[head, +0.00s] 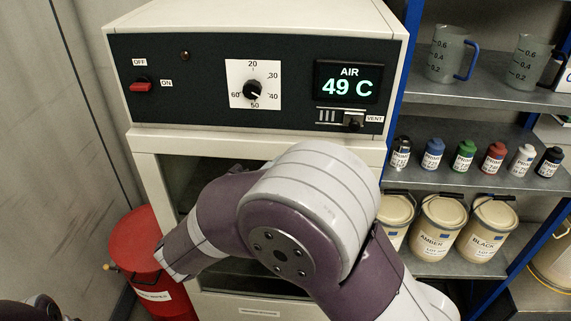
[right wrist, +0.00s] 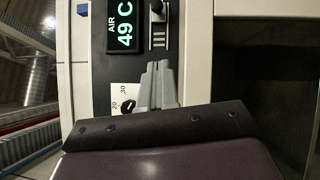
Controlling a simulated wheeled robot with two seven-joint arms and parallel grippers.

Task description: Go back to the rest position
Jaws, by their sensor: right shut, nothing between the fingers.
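My right arm (head: 310,210) reaches across the front of a cream oven cabinet (head: 150,150) in the head view and hides part of its lower opening. My right gripper is hidden in the head view. In the right wrist view my right gripper (right wrist: 158,85) is shut and empty, in front of the oven's black control panel, which appears turned on its side. Its fingertips appear below the vent slider (right wrist: 157,10) and beside the dial plate (right wrist: 122,98); I cannot tell whether they touch the panel. My left gripper is not in view.
The panel has a red switch (head: 141,86), a dial (head: 252,90) and a display (head: 347,82) reading AIR 49 C. A red bin (head: 140,240) stands at left. Blue-framed shelves at right hold jugs (head: 448,54), small bottles (head: 464,155) and paint tubs (head: 438,228).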

